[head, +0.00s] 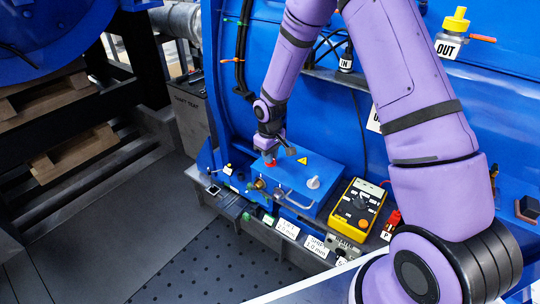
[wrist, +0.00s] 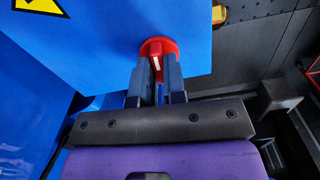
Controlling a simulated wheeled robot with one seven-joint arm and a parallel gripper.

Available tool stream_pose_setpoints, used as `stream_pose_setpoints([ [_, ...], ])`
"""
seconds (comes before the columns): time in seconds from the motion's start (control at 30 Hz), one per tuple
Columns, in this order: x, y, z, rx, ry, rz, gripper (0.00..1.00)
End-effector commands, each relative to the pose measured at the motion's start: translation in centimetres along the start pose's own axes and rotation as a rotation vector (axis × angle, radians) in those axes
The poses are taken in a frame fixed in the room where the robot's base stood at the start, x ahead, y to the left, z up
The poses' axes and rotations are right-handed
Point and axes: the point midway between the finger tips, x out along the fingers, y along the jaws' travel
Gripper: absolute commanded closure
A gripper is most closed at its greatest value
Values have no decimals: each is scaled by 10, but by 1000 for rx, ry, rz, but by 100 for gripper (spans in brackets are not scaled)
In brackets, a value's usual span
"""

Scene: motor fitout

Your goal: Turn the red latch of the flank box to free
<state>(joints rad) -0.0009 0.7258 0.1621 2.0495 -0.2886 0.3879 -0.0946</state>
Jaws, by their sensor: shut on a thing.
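The flank box (head: 303,178) is a blue box low on the blue motor housing, with a yellow warning sticker on its top face. The red latch (wrist: 157,46) is a round red knob with a white mark, near the edge of the box face (wrist: 115,30) in the wrist view. My gripper (wrist: 156,72) is shut on the latch, one dark finger on each side. The fingers hide part of the latch. In the head view my gripper (head: 268,152) reaches down to the box's left end, where a bit of the red latch (head: 270,162) shows.
A yellow multimeter (head: 358,208) stands right of the box on the ledge, with a red item (head: 391,225) beyond it. Labelled trays, one marked SHIM (head: 314,245), line the front edge. A handle (head: 297,200) sticks out of the box front. The dark floor at left is clear.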

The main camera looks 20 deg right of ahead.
Motion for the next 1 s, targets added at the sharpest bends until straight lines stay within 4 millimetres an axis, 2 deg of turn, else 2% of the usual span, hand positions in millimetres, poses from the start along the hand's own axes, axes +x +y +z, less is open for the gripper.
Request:
stream_pose_setpoints([
  [0.3,0,0,-1,-104,2,1,100],
  [0.8,0,0,-1,-121,2,1,100],
  [0.83,0,0,-1,-121,2,1,84],
  [0.9,0,0,-1,-120,2,1,68],
  [0.93,0,0,-1,-120,2,1,63],
  [1.0,0,0,0,-120,2,1,63],
])
